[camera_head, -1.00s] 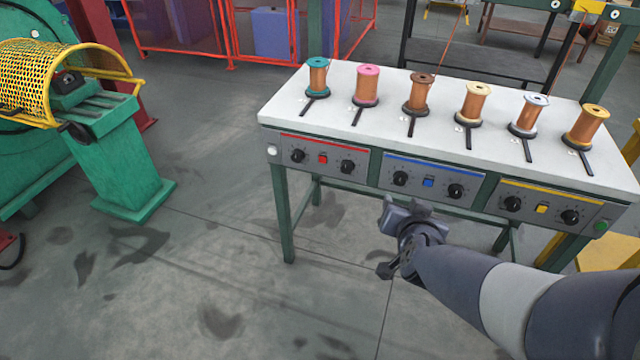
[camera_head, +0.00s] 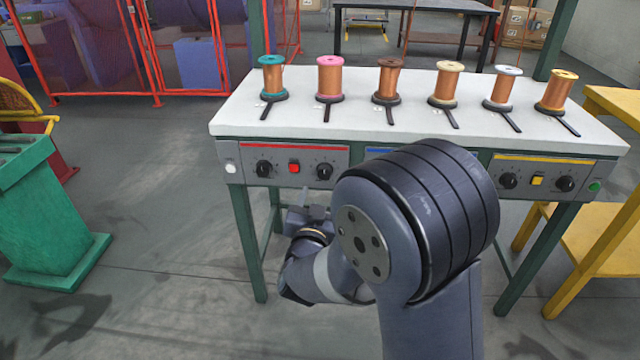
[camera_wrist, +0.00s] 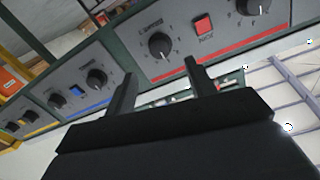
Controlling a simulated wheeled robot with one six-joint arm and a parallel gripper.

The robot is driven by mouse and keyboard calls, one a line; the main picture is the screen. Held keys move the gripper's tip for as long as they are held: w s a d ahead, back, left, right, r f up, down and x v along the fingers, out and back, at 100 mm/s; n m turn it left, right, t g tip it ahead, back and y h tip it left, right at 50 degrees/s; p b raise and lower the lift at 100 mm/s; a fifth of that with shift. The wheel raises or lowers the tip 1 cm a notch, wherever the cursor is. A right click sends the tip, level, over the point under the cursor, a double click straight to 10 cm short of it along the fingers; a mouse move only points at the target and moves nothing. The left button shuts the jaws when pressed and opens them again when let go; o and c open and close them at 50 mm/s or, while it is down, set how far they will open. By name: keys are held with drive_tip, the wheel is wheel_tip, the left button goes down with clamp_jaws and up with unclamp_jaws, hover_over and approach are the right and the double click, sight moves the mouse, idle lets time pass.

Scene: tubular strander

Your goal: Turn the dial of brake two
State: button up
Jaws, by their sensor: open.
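The front of the white-topped bench carries a red-striped panel (camera_head: 295,163) with two black dials and a red button (camera_head: 294,167). Its right dial (camera_head: 324,171), second from the left along the bench, also shows in the wrist view (camera_wrist: 160,45), just beyond the fingertips. Its left dial (camera_head: 263,168) is at the wrist view's top right (camera_wrist: 253,5). Small lettering by the dials is not clearly legible. My gripper (camera_head: 306,213) is below the red-striped panel; in the wrist view my gripper (camera_wrist: 161,72) is open, empty and apart from the dial.
A blue-striped panel (camera_wrist: 78,88) is mostly hidden behind my arm in the head view. A yellow-striped panel (camera_head: 540,170) is at right. Several copper spools stand on the bench top (camera_head: 240,108). A green machine stand (camera_head: 45,220) is left, a yellow table (camera_head: 590,245) right.

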sight(324, 175)
drive_tip(key=w, duration=0.4)
drive_tip(key=w+b, duration=0.1)
drive_tip(key=w, duration=0.2)
drive_tip(key=shift+d, duration=0.3)
drive_tip(key=shift+c, duration=0.4)
drive_tip(key=c, duration=0.9)
